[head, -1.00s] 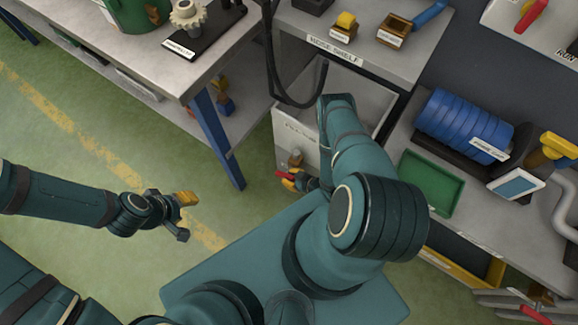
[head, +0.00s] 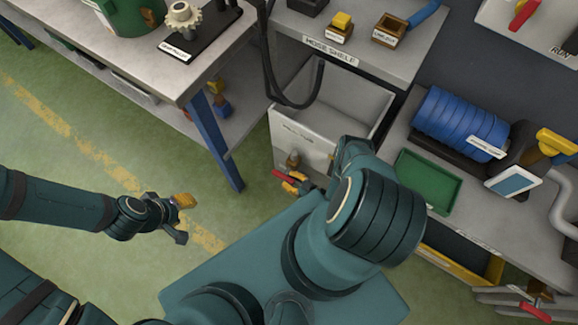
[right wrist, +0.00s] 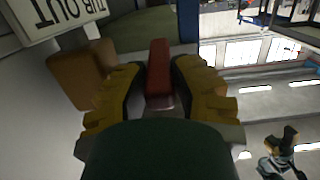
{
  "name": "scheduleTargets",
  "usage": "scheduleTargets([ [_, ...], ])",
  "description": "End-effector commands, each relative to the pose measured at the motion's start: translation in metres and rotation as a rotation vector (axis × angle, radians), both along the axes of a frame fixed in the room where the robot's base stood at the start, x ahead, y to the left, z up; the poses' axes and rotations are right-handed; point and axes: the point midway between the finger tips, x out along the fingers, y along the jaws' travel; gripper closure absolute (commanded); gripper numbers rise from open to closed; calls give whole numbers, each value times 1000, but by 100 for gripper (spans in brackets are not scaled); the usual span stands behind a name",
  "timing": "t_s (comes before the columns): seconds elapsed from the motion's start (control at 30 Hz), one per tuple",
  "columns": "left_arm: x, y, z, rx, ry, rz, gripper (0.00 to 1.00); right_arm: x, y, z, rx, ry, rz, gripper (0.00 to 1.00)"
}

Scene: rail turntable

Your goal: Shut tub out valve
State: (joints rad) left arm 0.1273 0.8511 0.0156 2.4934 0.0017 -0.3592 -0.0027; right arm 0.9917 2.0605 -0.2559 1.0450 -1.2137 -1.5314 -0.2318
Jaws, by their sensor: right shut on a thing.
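The tub (head: 292,128) is a pale open box under the hose shelf. A brass valve body (head: 293,160) sits low on its front, with a red lever (head: 282,174) below it. My right gripper (head: 296,184) is at the lever. In the right wrist view, its yellow fingers (right wrist: 160,95) are shut around the red lever (right wrist: 160,70), the brownish valve body (right wrist: 80,78) stands to the left, and the tub's label (right wrist: 62,16) appears upside down. My left gripper (head: 187,201) hangs over the floor, away from the tub; its finger gap is unclear.
A bench (head: 215,62) with a blue leg stands left of the tub. The hose shelf (head: 378,55) overhangs behind it, with a black hose (head: 270,75) hanging down. On the right bench are a green tray (head: 428,180) and a blue coil (head: 460,122). The green floor at left is clear.

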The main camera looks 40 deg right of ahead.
Motion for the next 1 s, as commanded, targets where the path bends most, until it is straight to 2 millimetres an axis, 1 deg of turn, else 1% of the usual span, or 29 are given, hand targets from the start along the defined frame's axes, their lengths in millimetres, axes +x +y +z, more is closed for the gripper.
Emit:
scheduleTargets([
  [0.27,0,0,0,0,0,0,53,2,0,0,0,-2,-1,100],
  [0.3,0,0,0,0,0,0,53,2,0,0,0,-2,-1,66],
  [0.33,0,0,0,0,0,0,53,2,0,0,-1,-1,-1,61],
  [0.73,0,0,0,0,0,0,53,1,0,3,1,0,0,61],
  [0.87,0,0,0,0,0,0,53,1,-1,13,0,-1,0,61],
  [1.0,0,0,0,0,0,0,53,1,0,29,1,0,1,61],
])
